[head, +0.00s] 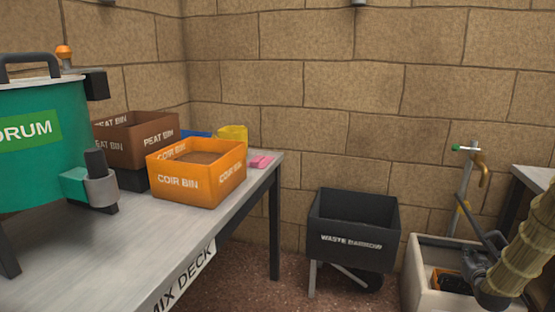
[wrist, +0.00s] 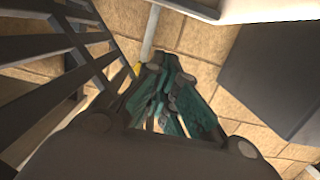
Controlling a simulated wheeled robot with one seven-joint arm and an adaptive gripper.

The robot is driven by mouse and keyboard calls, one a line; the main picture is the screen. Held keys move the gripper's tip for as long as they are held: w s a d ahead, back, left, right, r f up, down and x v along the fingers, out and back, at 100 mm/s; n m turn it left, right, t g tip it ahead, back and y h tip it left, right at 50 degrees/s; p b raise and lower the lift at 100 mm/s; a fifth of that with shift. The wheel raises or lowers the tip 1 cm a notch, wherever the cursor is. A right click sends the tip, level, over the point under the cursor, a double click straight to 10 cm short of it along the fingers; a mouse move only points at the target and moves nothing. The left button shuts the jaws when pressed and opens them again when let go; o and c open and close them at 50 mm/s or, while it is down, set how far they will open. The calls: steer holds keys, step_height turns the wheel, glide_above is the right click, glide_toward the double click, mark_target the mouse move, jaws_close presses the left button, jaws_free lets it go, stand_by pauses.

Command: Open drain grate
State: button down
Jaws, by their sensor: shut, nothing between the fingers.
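A dark slatted grate (wrist: 60,50) fills the left of the wrist view, tilted, with its bars beside my fingers. In the head view, a dark bar (head: 479,222) rising at a slant from the pale basin (head: 424,285) seems to be the grate edge-on. My gripper (head: 486,290) is low over the basin's right part, beside the grate. In the wrist view, its teal and dark fingers (wrist: 172,85) are together with nothing between them. I cannot tell whether they touch the grate. My arm hides the basin's right side.
A tap (head: 480,168) stands above the basin. Something dark and orange (head: 446,280) lies inside it. The waste barrow (head: 352,230) stands just left of the basin. A grey bench (head: 535,177) is at the right edge. The mix deck (head: 120,250) is at the left.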

steer(key=shift+s+d+p, duration=0.45)
steer(key=shift+s+d, duration=0.1)
steer(key=shift+d, duration=1.05)
steer(key=shift+s+d+p, duration=0.45)
steer(key=shift+s+d, duration=0.1)
steer(key=shift+d, duration=1.1)
steer(key=shift+s+d+p, duration=0.45)
steer(key=shift+s+d, duration=0.1)
steer(key=shift+d, duration=1.05)
steer(key=w+a+p, duration=0.1)
steer(key=w+a, duration=0.1)
steer(key=a, duration=0.3)
steer(key=shift+a, duration=0.4)
